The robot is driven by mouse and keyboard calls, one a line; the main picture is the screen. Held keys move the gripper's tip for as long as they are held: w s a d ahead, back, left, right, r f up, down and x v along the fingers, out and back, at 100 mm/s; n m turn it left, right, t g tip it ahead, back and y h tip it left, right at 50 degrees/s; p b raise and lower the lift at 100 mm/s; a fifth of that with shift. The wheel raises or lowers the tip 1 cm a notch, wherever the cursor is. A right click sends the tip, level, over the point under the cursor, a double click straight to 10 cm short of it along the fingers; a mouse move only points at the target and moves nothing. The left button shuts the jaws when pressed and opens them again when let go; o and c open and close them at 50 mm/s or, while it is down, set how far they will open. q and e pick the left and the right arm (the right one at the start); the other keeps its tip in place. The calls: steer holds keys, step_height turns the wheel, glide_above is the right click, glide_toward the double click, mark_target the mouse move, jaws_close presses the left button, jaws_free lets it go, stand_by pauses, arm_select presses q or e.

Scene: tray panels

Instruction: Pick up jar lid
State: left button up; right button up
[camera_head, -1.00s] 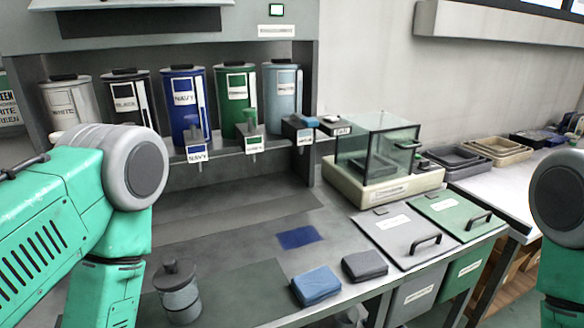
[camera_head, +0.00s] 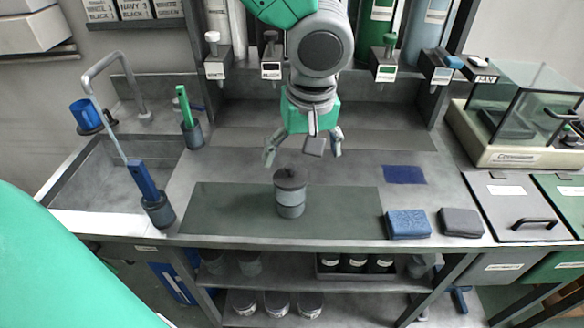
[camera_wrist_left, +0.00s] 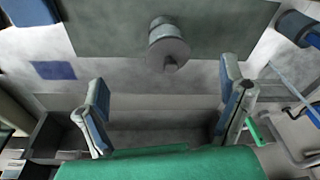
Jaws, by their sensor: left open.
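The jar (camera_head: 291,203) stands upright on the dark green mat (camera_head: 225,212) in the middle of the bench. Its dark grey lid (camera_head: 290,178), with a small knob on top, sits on it. My left gripper (camera_head: 303,152) is open and empty, just behind and above the jar, apart from the lid. In the left wrist view the lid (camera_wrist_left: 168,54) shows beyond the open fingers (camera_wrist_left: 163,115), near the top middle. My right gripper is not in view.
A blue sponge (camera_head: 408,224) and a grey sponge (camera_head: 461,222) lie right of the mat. A sink (camera_head: 105,178) and brush holders (camera_head: 158,210) are at the left. Dispensers (camera_head: 272,65) line the back. A glass box (camera_head: 515,110) stands at the right.

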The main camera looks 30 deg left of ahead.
mark_target(291, 168)
arm_select(q)
step_height(291, 168, up, 4)
steer(key=w+a+n+y, duration=0.1)
steer(key=shift+t, duration=0.4)
steer(key=x, duration=0.7)
steer(key=shift+w+a+f, duration=0.1)
steer(key=shift+w+a, duration=0.15)
steer(key=shift+a+f, duration=0.2)
steer(key=shift+f, duration=0.4)
steer(key=x, duration=0.4)
steer(key=shift+s+d+f, duration=0.15)
steer(key=shift+s+d, duration=0.05)
steer(key=shift+s, duration=0.2)
steer(key=shift+w+a+f, duration=0.15)
steer(key=shift+a+f, duration=0.1)
steer(key=shift+f, duration=0.25)
steer(key=c, duration=1.2)
steer(key=shift+o, duration=0.2)
steer(key=shift+r, duration=0.1)
